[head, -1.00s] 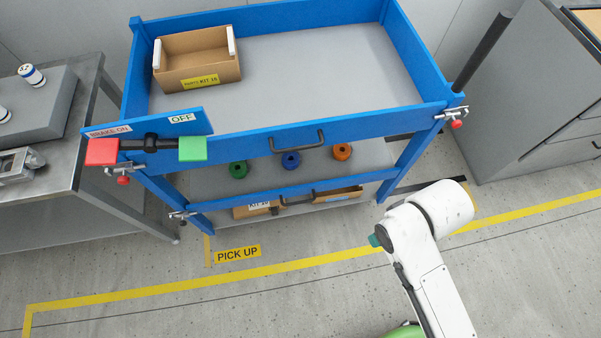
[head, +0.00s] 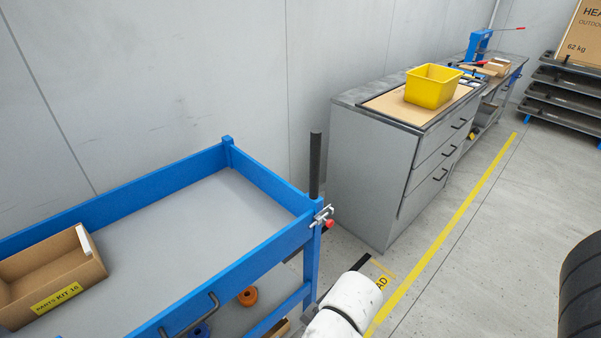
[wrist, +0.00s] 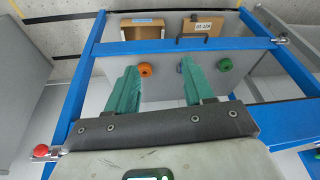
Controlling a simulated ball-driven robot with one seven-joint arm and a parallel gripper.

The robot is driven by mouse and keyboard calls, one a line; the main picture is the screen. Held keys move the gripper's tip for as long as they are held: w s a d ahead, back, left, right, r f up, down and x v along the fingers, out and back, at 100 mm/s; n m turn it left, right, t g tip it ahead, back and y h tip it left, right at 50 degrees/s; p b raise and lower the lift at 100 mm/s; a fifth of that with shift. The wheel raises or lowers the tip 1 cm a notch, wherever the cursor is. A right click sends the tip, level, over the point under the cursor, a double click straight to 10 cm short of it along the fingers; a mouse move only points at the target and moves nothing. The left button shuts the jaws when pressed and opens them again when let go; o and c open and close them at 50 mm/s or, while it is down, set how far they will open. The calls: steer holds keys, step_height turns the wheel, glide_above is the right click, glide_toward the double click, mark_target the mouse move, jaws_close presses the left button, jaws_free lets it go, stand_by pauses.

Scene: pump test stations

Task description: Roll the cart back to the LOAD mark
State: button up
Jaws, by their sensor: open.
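The blue cart (head: 262,258) fills the lower left of the head view, its left part cut off. A dark handle (head: 190,316) is on its near side. A yellow floor label (head: 381,283) ending in "AD" lies right of the cart, partly hidden by my arm. My gripper is out of the head view. In the wrist view my gripper (wrist: 160,78) is open, its two teal fingers apart with nothing held between them. The brake pedals are out of the head view.
A parts-kit box (head: 45,275) sits on the cart's top. A dark post (head: 315,165) rises at its right corner. A grey drawer cabinet (head: 375,165) with a yellow bin (head: 432,86) stands right of the cart. Open floor (head: 480,250) lies beyond the yellow line.

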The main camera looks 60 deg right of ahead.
steer(key=w+d+r+m+t+b, duration=0.1)
steer(key=w+d+r+t+b, duration=0.2)
steer(key=w+d, duration=0.35)
steer(key=m+t+h+b, duration=0.3)
steer(key=t+h+b, duration=0.1)
steer(key=t+h, duration=0.5)
glide_toward(319, 158)
steer(key=p+x, duration=0.2)
steer(key=x, duration=0.9)
steer(key=shift+w, duration=0.2)
jaws_close()
